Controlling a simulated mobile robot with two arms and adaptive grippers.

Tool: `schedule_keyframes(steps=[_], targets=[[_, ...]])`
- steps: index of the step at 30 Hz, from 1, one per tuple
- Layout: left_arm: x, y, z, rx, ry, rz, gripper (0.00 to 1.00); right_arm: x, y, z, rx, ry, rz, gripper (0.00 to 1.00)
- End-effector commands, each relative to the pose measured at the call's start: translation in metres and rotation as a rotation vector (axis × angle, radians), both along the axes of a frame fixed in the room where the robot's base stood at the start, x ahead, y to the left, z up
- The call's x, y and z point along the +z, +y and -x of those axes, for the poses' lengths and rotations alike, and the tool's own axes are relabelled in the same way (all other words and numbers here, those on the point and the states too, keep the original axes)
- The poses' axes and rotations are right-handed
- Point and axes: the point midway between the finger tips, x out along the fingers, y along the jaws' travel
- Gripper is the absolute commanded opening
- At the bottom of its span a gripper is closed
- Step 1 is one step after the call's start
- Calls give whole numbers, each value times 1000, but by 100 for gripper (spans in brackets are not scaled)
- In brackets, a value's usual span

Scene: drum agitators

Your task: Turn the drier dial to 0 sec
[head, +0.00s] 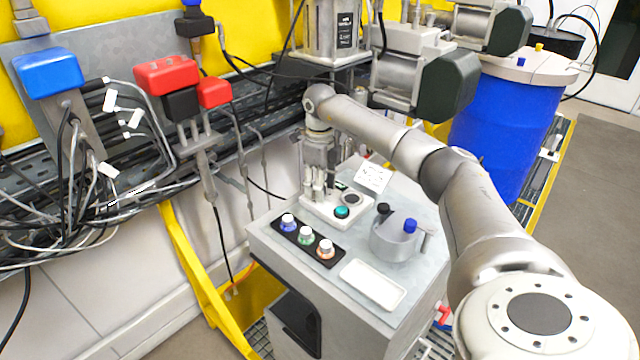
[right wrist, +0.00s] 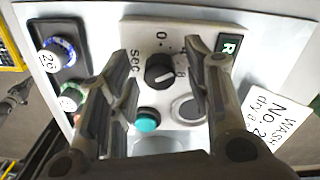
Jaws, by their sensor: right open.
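The drier dial (right wrist: 160,71) is a round black knob with a pale mark on its face, set on a white panel (right wrist: 142,36). A "0" and "sec" are printed around it, but the exact setting is hard to read. My right gripper (right wrist: 164,54) is open, with one finger on each side of the dial and no clear contact. In the head view, my right gripper (head: 318,188) points down over the small panel on the grey cabinet and hides the dial. My left gripper is not in view.
A teal button (head: 341,211) and a round grey fitting (right wrist: 187,108) are close to the dial. A black strip with three coloured knobs (head: 305,236) lies beside the panel. A sign (head: 373,177), a cup-like holder (head: 396,244) and a white tray (head: 373,284) are also on the cabinet.

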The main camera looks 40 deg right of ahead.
Motion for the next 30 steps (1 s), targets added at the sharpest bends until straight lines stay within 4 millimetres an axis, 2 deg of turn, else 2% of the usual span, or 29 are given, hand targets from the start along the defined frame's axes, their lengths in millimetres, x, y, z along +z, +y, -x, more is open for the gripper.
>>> schedule_keyframes(steps=[2, 12, 23, 30], targets=[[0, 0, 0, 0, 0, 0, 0, 0, 0, 0, 0, 0, 0, 43], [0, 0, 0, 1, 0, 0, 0, 0, 0, 0, 0, 0, 0, 0], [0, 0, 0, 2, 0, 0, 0, 1, 0, 0, 58, 0, 0, 0], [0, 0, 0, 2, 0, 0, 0, 1, 0, 0, 217, 0, 0, 0]])
